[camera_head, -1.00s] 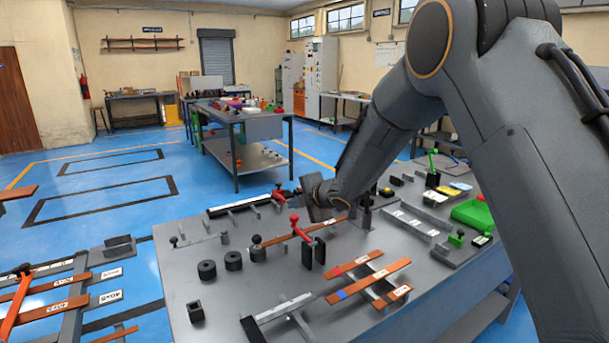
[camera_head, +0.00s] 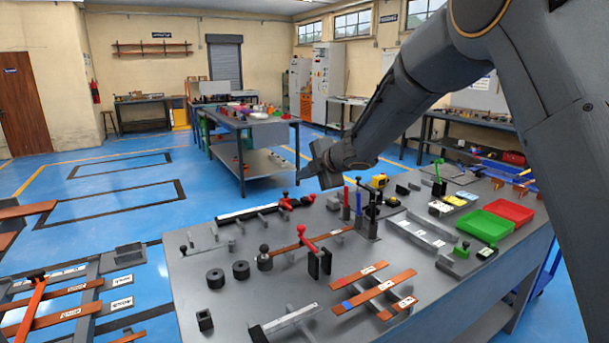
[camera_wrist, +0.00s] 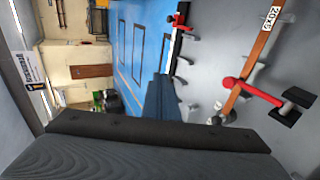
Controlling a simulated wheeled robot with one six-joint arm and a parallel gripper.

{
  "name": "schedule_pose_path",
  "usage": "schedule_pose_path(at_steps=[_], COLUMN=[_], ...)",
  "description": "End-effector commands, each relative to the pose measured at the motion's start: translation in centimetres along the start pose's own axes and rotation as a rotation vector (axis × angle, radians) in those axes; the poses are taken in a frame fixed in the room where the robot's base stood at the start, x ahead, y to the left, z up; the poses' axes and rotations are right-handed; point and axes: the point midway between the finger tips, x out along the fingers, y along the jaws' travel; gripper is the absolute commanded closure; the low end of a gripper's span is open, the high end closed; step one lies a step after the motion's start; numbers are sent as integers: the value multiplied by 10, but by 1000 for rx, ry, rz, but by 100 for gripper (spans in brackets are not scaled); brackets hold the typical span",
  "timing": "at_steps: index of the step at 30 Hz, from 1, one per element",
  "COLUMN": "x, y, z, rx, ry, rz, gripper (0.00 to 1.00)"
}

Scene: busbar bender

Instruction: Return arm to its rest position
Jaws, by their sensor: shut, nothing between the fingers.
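My gripper (camera_head: 312,171) is in the air above the far edge of the grey bench (camera_head: 225,312) in the head view. It is shut and empty, apart from everything on the bench. In the wrist view my gripper's fingers (camera_wrist: 165,100) point toward the blue floor and the bench edge. A copper bar (camera_head: 287,247) lies on the bench below, by a red-handled clamp (camera_head: 306,240). The red-handled clamp also shows at the right of the wrist view (camera_wrist: 245,92).
Copper bars (camera_head: 372,288) lie on supports at the bench front. Green (camera_head: 484,226) and red (camera_head: 509,211) trays stand at the right. Black cylinders (camera_head: 215,278) stand at the left. A second workbench (camera_head: 240,122) stands behind. The air around my gripper looks clear.

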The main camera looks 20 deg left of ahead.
Motion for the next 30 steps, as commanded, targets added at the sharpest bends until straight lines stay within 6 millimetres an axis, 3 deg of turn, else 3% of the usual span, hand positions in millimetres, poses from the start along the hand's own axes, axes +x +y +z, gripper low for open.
schedule_pose_path(at_steps=[8,11,14,18,22,26,30], x=[-4,-21,-54,-115,-176,-238,-301], y=[-3,-14,-41,-100,-165,-231,-301], z=[6,27,62,108,128,129,105], rx=[24,122,307,625,913,1196,1502], ry=[-16,-78,-192,-386,-556,-720,-885], rz=[-2,-11,-29,-68,-109,-152,-205], gripper=[100,100,100,100,100,100,100])
